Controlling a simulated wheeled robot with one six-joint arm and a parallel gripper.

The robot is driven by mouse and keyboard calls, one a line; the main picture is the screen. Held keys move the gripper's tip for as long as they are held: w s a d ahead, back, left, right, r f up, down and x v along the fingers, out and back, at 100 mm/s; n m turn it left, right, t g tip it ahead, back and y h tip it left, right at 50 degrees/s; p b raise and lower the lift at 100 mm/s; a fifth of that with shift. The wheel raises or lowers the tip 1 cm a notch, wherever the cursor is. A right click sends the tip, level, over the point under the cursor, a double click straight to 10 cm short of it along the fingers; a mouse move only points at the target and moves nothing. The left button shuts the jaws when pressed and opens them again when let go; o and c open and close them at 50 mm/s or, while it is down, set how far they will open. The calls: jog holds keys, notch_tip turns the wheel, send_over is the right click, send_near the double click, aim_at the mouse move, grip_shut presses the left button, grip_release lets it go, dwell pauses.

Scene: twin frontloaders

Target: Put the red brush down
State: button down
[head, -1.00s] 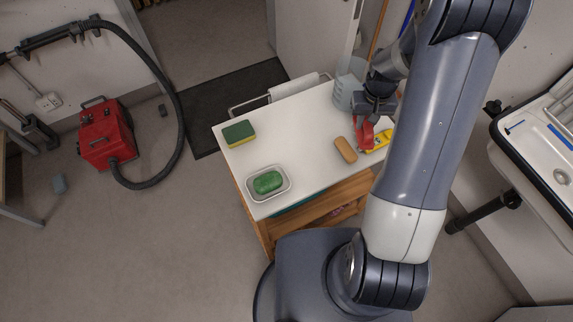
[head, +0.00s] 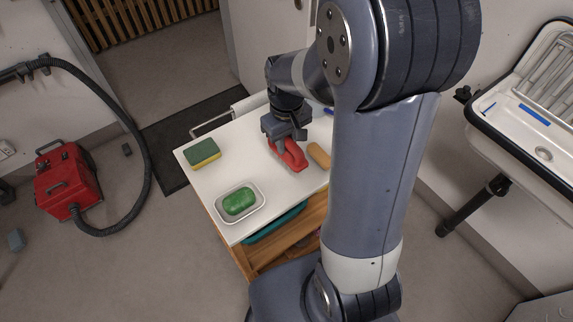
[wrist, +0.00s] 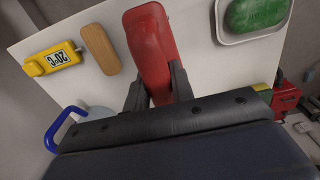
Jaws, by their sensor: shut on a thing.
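The red brush (head: 294,157) is in my gripper (head: 288,147) over the middle of the white cart top (head: 225,170). In the wrist view the two fingers of my gripper (wrist: 157,90) close on the brush's near end. The red brush (wrist: 152,42) points away from the fingers over the white surface. I cannot tell whether it touches the top. A tan wooden block (head: 319,155) lies just right of the brush in the head view.
A green soap (head: 239,202) in a white dish (head: 221,213) and a green-yellow sponge (head: 202,153) stand left on the cart. The wrist view shows a yellow timer (wrist: 54,59) and a blue handle (wrist: 60,128). Free top lies between sponge, dish and brush.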

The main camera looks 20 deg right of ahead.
aim_at(287, 139)
notch_tip(287, 139, down, 7)
jog(key=shift+r, duration=0.1)
dwell(0.4)
jog(key=shift+f+b, duration=0.3)
jog(key=shift+b, duration=0.1)
jog(key=c, duration=1.2)
grip_release()
jog(key=shift+r, duration=0.1)
notch_tip(287, 139, up, 12)
jog(key=shift+r+p, duration=0.2)
jog(key=shift+p, duration=0.55)
jog(key=shift+f, duration=0.1)
